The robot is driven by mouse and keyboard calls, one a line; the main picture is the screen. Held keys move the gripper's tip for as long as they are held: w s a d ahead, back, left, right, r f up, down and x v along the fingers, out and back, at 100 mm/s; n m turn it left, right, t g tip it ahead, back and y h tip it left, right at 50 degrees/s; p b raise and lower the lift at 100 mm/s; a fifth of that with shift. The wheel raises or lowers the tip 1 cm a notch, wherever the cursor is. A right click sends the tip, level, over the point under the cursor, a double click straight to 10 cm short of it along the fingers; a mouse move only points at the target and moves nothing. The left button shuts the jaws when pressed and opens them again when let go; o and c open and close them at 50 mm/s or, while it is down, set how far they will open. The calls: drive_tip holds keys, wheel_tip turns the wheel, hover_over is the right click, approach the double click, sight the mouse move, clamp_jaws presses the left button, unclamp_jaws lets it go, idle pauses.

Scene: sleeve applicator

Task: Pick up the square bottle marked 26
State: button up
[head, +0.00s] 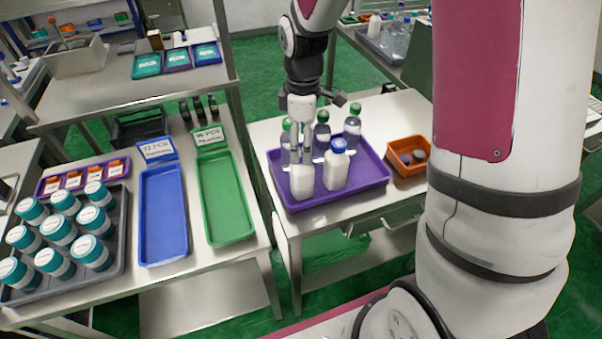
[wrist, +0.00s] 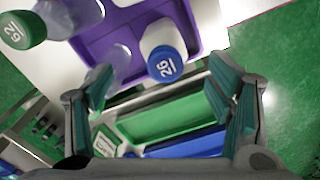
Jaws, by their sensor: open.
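The square bottle marked 26 is white with a blue cap (wrist: 165,64); the number reads on the cap in the wrist view. It stands near a corner of the purple tray (wrist: 203,28). In the head view it appears to be the front-left white bottle (head: 302,183), its cap hidden behind my fingers. My gripper (head: 302,158) is above it, pointing down. In the wrist view my gripper (wrist: 165,88) is open and empty, with one finger each side of the cap's line. Whether the fingertips reach the cap's level I cannot tell.
Another white bottle with a blue cap (head: 337,168) stands close on the right. Clear bottles with green caps, one at the back right (head: 352,122), stand behind. An orange bin (head: 408,156) is right of the tray. Blue (head: 163,214) and green (head: 226,198) trays lie empty on the left table.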

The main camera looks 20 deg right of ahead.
sight(302, 166)
drive_tip(key=f, duration=0.4)
drive_tip(key=f+p, duration=0.1)
drive_tip(key=f, duration=0.3)
drive_tip(key=shift+s+a, duration=0.15)
drive_tip(key=shift+s, duration=0.05)
drive_tip(key=c, duration=1.5)
